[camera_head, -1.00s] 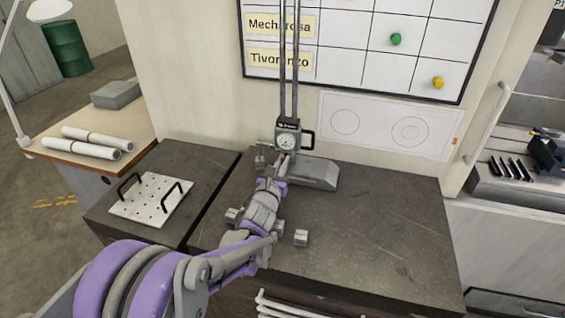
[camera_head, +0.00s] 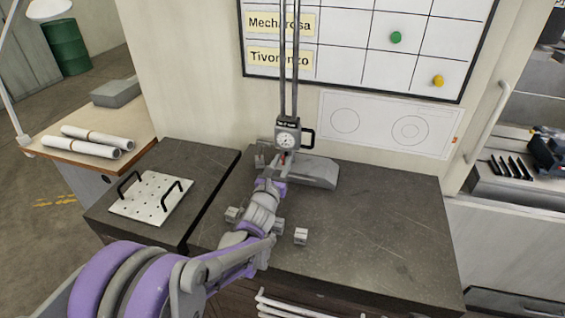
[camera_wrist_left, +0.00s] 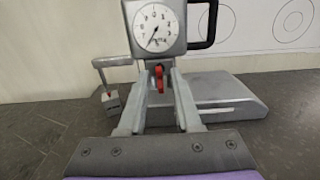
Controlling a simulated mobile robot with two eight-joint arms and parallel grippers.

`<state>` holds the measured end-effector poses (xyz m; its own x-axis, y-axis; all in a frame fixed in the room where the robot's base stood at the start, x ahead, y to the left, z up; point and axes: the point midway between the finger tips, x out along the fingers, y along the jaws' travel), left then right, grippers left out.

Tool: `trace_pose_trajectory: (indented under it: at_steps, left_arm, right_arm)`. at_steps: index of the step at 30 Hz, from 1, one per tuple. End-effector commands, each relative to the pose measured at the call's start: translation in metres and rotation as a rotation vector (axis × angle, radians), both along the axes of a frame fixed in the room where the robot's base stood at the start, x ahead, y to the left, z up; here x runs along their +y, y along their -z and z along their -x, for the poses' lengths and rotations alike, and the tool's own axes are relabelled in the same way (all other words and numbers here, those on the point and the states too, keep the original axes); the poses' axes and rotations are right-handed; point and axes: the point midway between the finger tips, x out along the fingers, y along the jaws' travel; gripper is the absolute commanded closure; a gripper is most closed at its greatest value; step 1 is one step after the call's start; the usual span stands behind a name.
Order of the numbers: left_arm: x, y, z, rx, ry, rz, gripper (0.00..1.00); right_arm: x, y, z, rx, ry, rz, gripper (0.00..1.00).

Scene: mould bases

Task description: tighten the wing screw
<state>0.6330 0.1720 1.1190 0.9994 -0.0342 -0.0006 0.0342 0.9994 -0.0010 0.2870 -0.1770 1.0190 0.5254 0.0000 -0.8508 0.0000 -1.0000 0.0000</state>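The height gauge (camera_head: 287,139) stands on the dark worktop, with a round dial on its slider and two tall columns. The red wing screw (camera_wrist_left: 159,77) shows just below the dial in the left wrist view. My left gripper (camera_wrist_left: 159,84) points at it with one finger on each side. The fingers look open, with a visible gap on both sides of the screw. In the head view my left gripper (camera_head: 281,170) is just below the dial, and its wrist hides part of the gauge's lower front. My right gripper is not in view.
The gauge's grey base (camera_head: 316,173) lies right of my gripper. Small metal blocks (camera_head: 301,236) sit near my wrist. A white perforated plate with two handles (camera_head: 150,198) lies on the left slab. The worktop's right side is clear. A wall board (camera_head: 365,55) stands behind.

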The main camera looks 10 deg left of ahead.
Motion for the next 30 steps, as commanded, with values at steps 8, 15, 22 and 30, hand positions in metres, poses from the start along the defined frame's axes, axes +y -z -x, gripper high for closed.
trace_pose_trajectory:
  at_steps: [8,15,22,30]
  left_arm:
    - [0.001,0.000,0.024,0.000,0.000,-0.002,0.68]
    - [0.002,0.000,0.042,0.000,0.000,-0.002,0.68]
    - [0.002,0.000,0.052,0.000,0.000,-0.001,0.68]
    - [0.002,0.000,0.052,0.000,0.000,-0.001,0.68]
  right_arm:
    - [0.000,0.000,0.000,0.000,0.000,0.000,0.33]
    - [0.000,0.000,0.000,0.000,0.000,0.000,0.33]
    - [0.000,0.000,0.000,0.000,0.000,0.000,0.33]
    - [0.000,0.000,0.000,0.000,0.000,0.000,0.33]
